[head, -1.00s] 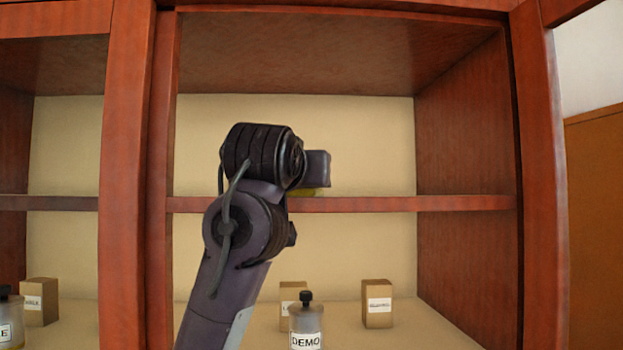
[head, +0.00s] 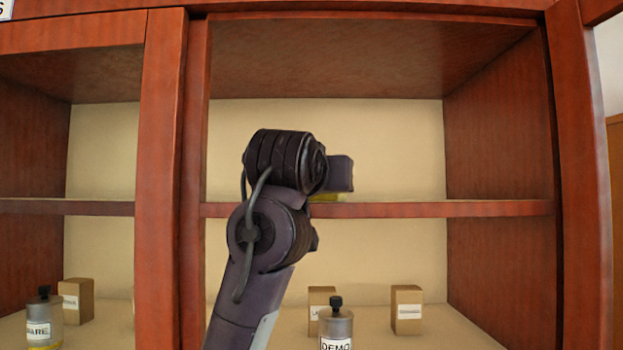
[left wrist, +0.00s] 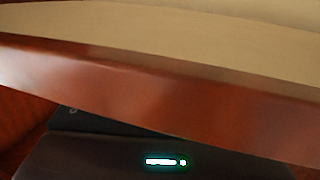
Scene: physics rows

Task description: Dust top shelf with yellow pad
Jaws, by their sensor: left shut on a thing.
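The top shelf (head: 450,208) is a red-brown board across the cabinet, and its front edge also fills the middle of the left wrist view (left wrist: 150,90). My left gripper (head: 338,188) is at the shelf's front, just above its edge, mostly hidden behind my dark wrist. It is shut on the yellow pad (head: 326,197), of which only a thin strip shows under the gripper at shelf level. Whether the pad touches the board cannot be told. The left wrist view shows neither pad nor fingertips. My right gripper is not in view.
A divider post (head: 161,180) stands left of my arm and a side wall (head: 500,130) closes the bay at right. Below are a DEMO bottle (head: 336,325), small boxes (head: 406,309) and a bottle at left (head: 44,318). The visible upper shelf looks clear.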

